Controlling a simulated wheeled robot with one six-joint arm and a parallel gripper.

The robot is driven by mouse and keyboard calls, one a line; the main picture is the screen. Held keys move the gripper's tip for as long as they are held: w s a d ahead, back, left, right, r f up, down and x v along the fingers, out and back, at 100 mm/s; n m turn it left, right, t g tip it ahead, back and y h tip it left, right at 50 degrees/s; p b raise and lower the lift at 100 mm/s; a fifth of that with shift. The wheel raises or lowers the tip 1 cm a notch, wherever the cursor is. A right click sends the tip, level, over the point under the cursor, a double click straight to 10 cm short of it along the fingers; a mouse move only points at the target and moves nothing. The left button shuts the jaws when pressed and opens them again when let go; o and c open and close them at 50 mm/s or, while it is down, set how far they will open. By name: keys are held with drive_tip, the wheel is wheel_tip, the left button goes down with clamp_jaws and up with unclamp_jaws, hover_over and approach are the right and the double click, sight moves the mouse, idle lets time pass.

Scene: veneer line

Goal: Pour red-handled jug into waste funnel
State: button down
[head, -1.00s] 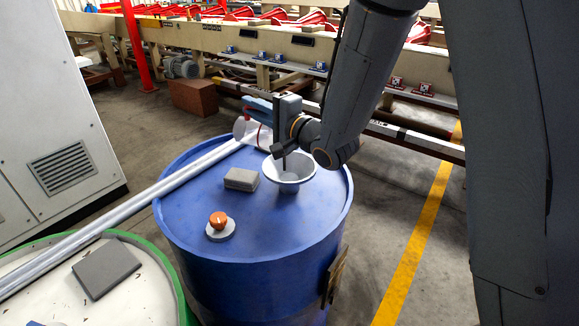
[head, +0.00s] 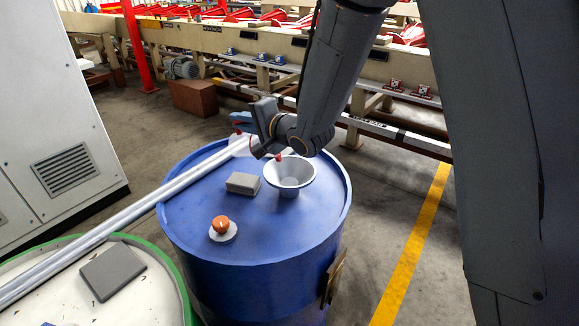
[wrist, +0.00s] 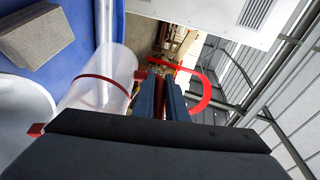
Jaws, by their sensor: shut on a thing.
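The jug is clear, with a red band and a red handle. In the wrist view the jug (wrist: 103,88) lies tilted on its side, left of my fingers. My gripper (wrist: 163,92) is shut on its red handle (wrist: 207,92), which curves out to the right. In the head view the jug (head: 241,147) is partly hidden by my gripper (head: 243,122), just behind and left of the waste funnel. The grey-white waste funnel (head: 290,173) stands upright on the blue drum; its pale rim (wrist: 14,118) shows at the wrist view's left edge. I cannot see any contents in the jug.
The blue drum (head: 270,235) also carries a grey block (head: 243,183) and an orange knob (head: 221,224) on a pale base. A long pale pipe (head: 110,220) runs to the left. A green-rimmed drum (head: 165,255) and a grey cabinet (head: 50,110) stand left.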

sight(234, 134)
drive_tip(key=shift+w+a+f, duration=0.3)
drive_tip(key=shift+a+f, duration=0.1)
drive_tip(key=shift+a, duration=0.2)
drive_tip(key=shift+w+a+f+n+g+h+p, duration=0.2)
drive_tip(key=shift+a+f+g+h, duration=0.15)
drive_tip(key=shift+f+h, duration=0.15)
drive_tip(key=shift+w+a+f+n+g+h+p, duration=0.1)
drive_tip(key=shift+a+f+n+g+h+p, duration=0.1)
drive_tip(key=shift+a+f+g+h, duration=0.25)
drive_tip(key=h+p, duration=0.1)
drive_tip(key=p, duration=0.1)
drive_tip(key=shift+w+a+f+p, duration=0.1)
drive_tip(key=shift+p, duration=0.2)
drive_tip(key=w+a+f+n+g+h+b, duration=0.1)
drive_tip(key=w+a+f+n+g+h, duration=0.2)
drive_tip(key=a+f+g+h, duration=0.5)
wheel_tip(234, 134, up, 7)
drive_tip(key=d+t+h+p, duration=0.1)
drive_tip(key=d+t, duration=0.1)
drive_tip(key=d, duration=0.1)
drive_tip(key=shift+s+f+t, duration=0.15)
drive_tip(key=shift+s+t, duration=0.15)
